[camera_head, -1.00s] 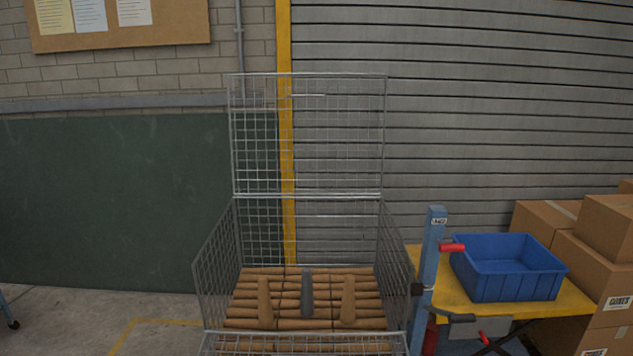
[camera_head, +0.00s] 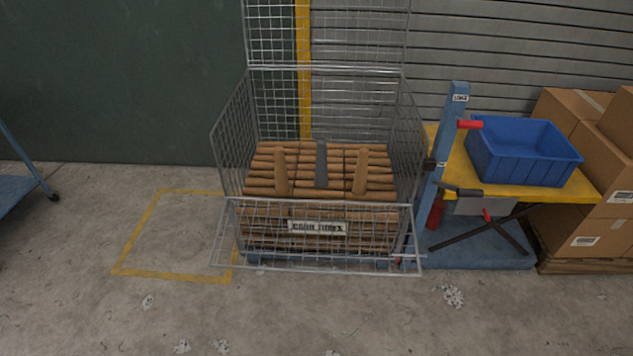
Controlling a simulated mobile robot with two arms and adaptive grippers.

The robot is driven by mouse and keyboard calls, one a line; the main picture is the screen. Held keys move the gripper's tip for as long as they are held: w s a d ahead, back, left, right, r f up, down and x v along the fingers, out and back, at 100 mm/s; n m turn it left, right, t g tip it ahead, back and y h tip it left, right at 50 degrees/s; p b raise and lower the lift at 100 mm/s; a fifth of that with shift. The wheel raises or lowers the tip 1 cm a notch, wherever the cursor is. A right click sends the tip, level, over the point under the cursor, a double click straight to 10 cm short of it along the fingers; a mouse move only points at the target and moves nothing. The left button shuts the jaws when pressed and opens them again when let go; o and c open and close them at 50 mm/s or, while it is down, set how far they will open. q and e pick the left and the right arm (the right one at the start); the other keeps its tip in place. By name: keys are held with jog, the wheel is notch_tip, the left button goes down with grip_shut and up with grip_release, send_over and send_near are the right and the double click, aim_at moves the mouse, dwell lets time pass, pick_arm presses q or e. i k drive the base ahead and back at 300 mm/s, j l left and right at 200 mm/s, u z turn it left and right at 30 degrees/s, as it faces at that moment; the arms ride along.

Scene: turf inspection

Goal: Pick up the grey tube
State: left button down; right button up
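The grey tube (camera_head: 321,164) lies on top of a stack of brown tubes (camera_head: 270,166) inside a wire mesh cage (camera_head: 232,125). It points away from me, near the middle of the stack. One brown tube (camera_head: 281,172) lies to its left and another brown tube (camera_head: 360,172) to its right, both pointing the same way with a gap from it. The cage's front panel (camera_head: 243,262) is folded down and carries a label. Neither of my grippers is in view.
A blue bin (camera_head: 523,152) sits on a yellow-topped table (camera_head: 450,172) right of the cage, with a blue post (camera_head: 450,130) between. Cardboard boxes (camera_head: 600,150) stack at far right. A blue cart (camera_head: 20,185) is at far left.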

aim_at(322, 180)
jog(key=i+j, duration=0.15)
jog(key=j, duration=0.25)
jog(key=i+j, duration=0.15)
jog(key=j, duration=0.25)
jog(key=i+j, duration=0.15)
jog(key=j, duration=0.25)
jog(key=i+j, duration=0.15)
jog(key=j, duration=0.25)
jog(key=i+j+z, duration=0.1)
jog(key=j, duration=0.3)
